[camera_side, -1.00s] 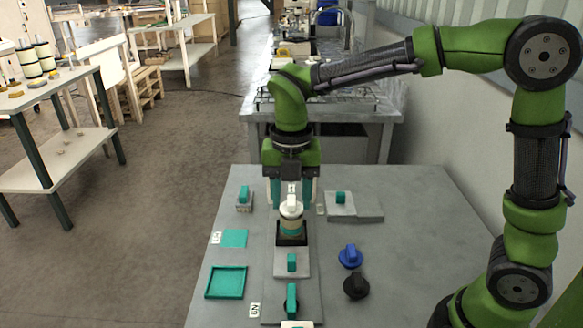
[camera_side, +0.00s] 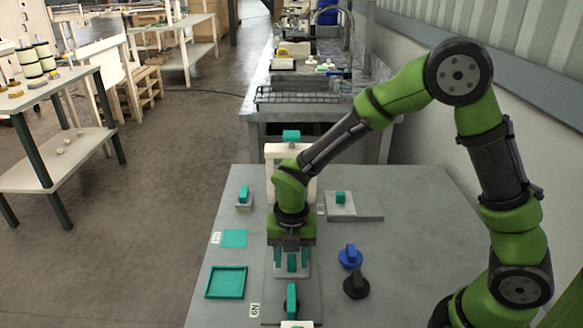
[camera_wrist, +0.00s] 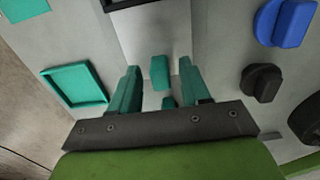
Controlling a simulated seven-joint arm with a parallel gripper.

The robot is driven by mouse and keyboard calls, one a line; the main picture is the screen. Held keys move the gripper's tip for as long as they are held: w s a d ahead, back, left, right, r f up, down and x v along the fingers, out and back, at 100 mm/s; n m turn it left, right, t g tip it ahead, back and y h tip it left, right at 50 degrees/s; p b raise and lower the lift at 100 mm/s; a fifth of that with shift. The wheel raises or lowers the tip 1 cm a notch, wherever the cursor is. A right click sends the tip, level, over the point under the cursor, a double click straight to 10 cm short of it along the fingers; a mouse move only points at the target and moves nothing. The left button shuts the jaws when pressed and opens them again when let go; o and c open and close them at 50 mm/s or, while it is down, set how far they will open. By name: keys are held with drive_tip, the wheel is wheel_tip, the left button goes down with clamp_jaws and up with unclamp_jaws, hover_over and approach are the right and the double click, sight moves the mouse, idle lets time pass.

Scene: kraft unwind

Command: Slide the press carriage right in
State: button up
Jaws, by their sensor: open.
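The press carriage is a flat pale grey plate (camera_side: 280,272) with an upright teal handle (camera_side: 291,263), on a grey track in the table's middle. My gripper (camera_side: 291,262) is pointing down over it, open, with one teal finger on each side of the handle. In the wrist view the handle (camera_wrist: 160,72) shows between my fingers (camera_wrist: 159,75), with small gaps. The white press frame (camera_side: 272,160) with a teal top knob (camera_side: 291,136) stands behind my arm. My arm hides the black block and white cylinder at the carriage's far end.
A teal handle (camera_side: 292,300) stands nearer on the track. A blue knob (camera_side: 350,257) and black knob (camera_side: 356,284) are close on the right. A teal tray (camera_side: 226,282) and teal square (camera_side: 234,239) lie left. Another teal-handled plate (camera_side: 341,200) lies right of the press.

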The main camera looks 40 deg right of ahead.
drive_tip(key=shift+f, duration=0.25)
clamp_jaws()
drive_tip(key=w+d, duration=0.2)
drive_tip(key=shift+w+d, duration=0.35)
drive_tip(key=shift+w, duration=0.05)
unclamp_jaws()
drive_tip(key=shift+r, duration=0.1)
